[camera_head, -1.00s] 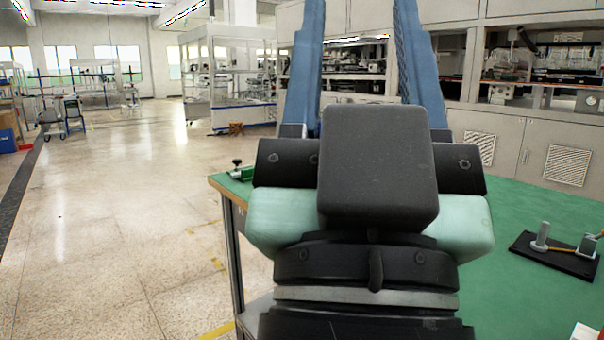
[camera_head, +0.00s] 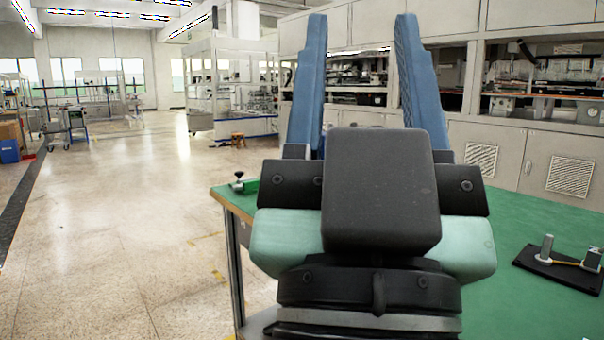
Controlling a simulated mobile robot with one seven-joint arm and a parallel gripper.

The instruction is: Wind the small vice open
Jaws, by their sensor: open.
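The small vice (camera_head: 246,184) is green with a dark knob on top. It sits at the left corner of the green-topped table, partly hidden behind my gripper's body. My gripper (camera_head: 360,32) is in front of the camera with its two blue fingers pointing up and away, wide apart. It is open, with nothing between the fingers. In the picture the vice is to the left of and below the fingertips, and the gripper appears clear of it.
The green table (camera_head: 500,225) has bare room at the right. A black plate (camera_head: 558,270) with a metal post and a small block lies there. Grey cabinets (camera_head: 520,165) with machine shelves stand behind the table. Open floor (camera_head: 110,240) lies to the left.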

